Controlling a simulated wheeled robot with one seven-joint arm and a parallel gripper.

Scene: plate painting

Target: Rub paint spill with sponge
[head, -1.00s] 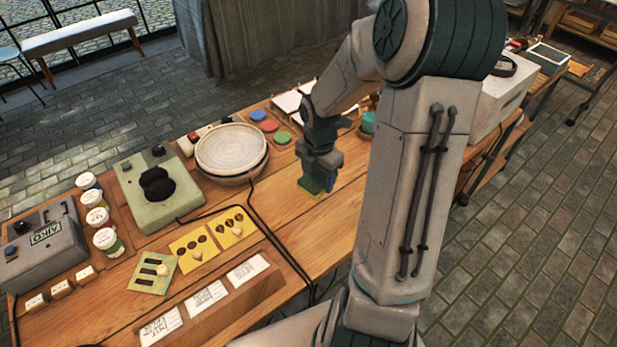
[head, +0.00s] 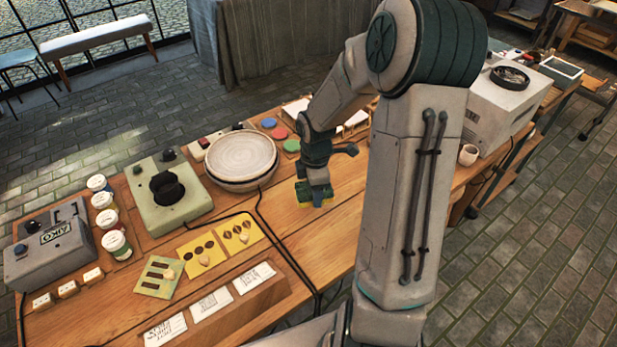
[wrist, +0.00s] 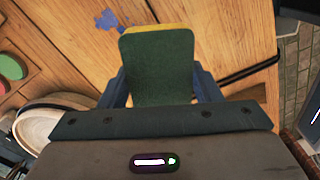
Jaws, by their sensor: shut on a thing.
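A sponge, green with a yellow layer, is held between the blue fingers of my gripper (wrist: 160,85). In the wrist view, the sponge (wrist: 158,65) fills the space between the fingers. A blue paint spill (wrist: 107,20) lies on the wooden table, just beyond the sponge and to its left, apart from it in the picture. In the head view, my gripper (head: 316,192) is over the table to the right of the plate, with the sponge low at its tip. I cannot make out the spill there; my arm covers part of the table.
A round plate (head: 241,152) sits left of my gripper on the wooden table (head: 290,215). Coloured discs (head: 291,146) lie behind. A green machine (head: 167,195), paint jars (head: 103,201) and pattern cards (head: 200,254) stand farther left. A black cable (head: 262,215) crosses the table.

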